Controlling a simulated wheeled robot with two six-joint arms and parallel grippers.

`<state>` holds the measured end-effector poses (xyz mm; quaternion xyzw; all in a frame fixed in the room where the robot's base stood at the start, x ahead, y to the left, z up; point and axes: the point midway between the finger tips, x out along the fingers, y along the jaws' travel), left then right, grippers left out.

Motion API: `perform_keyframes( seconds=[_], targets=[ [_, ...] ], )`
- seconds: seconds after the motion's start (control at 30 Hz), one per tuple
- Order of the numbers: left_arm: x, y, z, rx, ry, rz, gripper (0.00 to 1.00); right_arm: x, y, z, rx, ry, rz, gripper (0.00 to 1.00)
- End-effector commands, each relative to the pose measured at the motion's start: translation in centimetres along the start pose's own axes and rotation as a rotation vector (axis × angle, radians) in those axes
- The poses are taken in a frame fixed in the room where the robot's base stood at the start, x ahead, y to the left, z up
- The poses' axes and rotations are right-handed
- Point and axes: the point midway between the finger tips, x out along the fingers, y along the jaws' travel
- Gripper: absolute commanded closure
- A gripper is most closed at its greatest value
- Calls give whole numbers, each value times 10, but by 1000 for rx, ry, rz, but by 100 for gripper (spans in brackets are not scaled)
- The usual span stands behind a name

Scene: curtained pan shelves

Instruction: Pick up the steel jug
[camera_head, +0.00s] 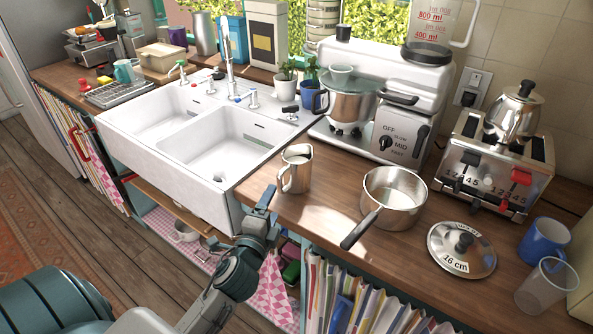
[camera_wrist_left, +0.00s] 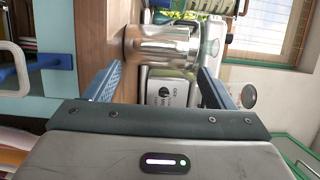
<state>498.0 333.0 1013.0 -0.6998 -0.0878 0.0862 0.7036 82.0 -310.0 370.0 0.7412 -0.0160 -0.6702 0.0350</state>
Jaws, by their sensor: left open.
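The steel jug (camera_head: 295,168) is small and shiny, with a handle on its left side in the head view. It stands upright on the wooden counter, right of the sink, near the front edge. My left gripper (camera_head: 268,208) is open and empty at the counter's front edge, just short of the jug. In the left wrist view the jug (camera_wrist_left: 160,46) appears sideways, beyond and between the two spread fingers (camera_wrist_left: 160,84), which are apart from it. My right gripper is not in view.
A steel saucepan (camera_head: 394,197) stands right of the jug, its handle pointing toward the front edge. The white stand mixer (camera_head: 400,90) is behind the jug. The double sink (camera_head: 222,160) is left. Bare counter surrounds the jug.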

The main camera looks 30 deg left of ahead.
Motion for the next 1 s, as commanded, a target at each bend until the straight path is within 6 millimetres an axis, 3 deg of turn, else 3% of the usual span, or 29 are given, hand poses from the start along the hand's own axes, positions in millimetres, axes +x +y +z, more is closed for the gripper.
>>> perform_keyframes(
  seconds=[0.1,0.37,0.6,0.93,1.0],
  targets=[
    [20,-3,0,-2,0,0,23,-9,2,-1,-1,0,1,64],
    [42,-3,2,-1,-1,1,23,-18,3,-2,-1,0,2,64],
    [76,-1,6,-4,-1,2,23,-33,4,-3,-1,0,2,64],
    [83,2,6,-4,0,2,23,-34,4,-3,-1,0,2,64],
    [83,2,6,-4,0,2,36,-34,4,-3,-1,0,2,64]
  ],
)
